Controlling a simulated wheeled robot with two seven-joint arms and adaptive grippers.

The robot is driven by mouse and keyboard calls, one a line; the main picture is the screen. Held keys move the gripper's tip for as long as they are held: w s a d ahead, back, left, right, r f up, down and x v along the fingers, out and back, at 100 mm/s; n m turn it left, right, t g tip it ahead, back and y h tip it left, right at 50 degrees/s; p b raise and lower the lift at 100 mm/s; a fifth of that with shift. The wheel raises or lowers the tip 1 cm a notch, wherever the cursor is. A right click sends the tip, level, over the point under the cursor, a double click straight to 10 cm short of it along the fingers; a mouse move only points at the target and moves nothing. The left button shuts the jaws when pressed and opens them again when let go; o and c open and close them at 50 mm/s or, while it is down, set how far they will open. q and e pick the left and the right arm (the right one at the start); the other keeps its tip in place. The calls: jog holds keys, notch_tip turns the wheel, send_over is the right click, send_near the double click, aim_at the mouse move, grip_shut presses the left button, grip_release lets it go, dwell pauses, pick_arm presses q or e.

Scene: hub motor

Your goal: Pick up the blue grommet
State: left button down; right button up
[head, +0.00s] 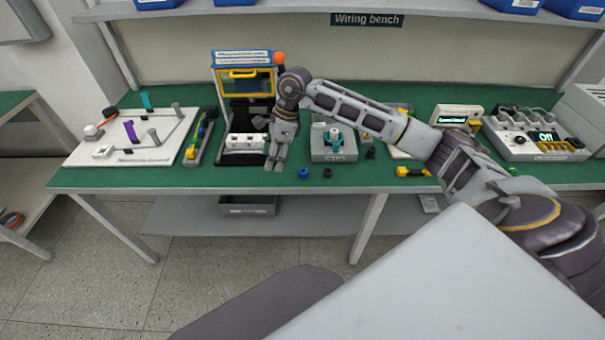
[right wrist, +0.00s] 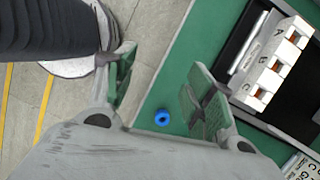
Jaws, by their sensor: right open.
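The blue grommet (head: 303,173) is a small ring lying on the green bench top near its front edge. In the right wrist view the blue grommet (right wrist: 162,117) lies on the green surface, below and between the two fingers, apart from them. My right gripper (head: 275,165) points down over the bench, a little left of the grommet in the head view. In the right wrist view my right gripper (right wrist: 160,90) has its green-padded fingers spread wide with nothing between them. My left gripper is not in view.
A small dark grommet-like piece (head: 327,173) lies just right of the blue one. A white block with lettered slots (right wrist: 272,65) stands close by. Behind are a grey box with a teal part (head: 334,143) and a yellow-framed press (head: 243,75). A yellow tool (head: 410,171) lies further right.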

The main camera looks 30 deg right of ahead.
jog(key=d+r+h, duration=0.2)
jog(key=d+h, duration=0.1)
jog(key=d, duration=0.7)
jog(key=shift+g+h, duration=0.3)
jog(key=shift+h, duration=0.1)
jog(key=shift+f, duration=0.1)
send_over(304, 171)
jog(key=shift+w+a+f, duration=0.1)
jog(key=shift+a+f, duration=0.05)
jog(key=shift+f, duration=2)
jog(key=shift+w+a+f, duration=0.1)
jog(key=shift+a+f, duration=0.05)
jog(key=shift+f, duration=1.95)
jog(key=shift+s+d+f+p, duration=0.15)
jog(key=shift+f+p, duration=0.1)
jog(key=shift+f, duration=1.05)
jog(key=shift+w+d+f+p, duration=0.1)
jog(key=shift+f+p, duration=0.1)
jog(key=shift+f, duration=1.05)
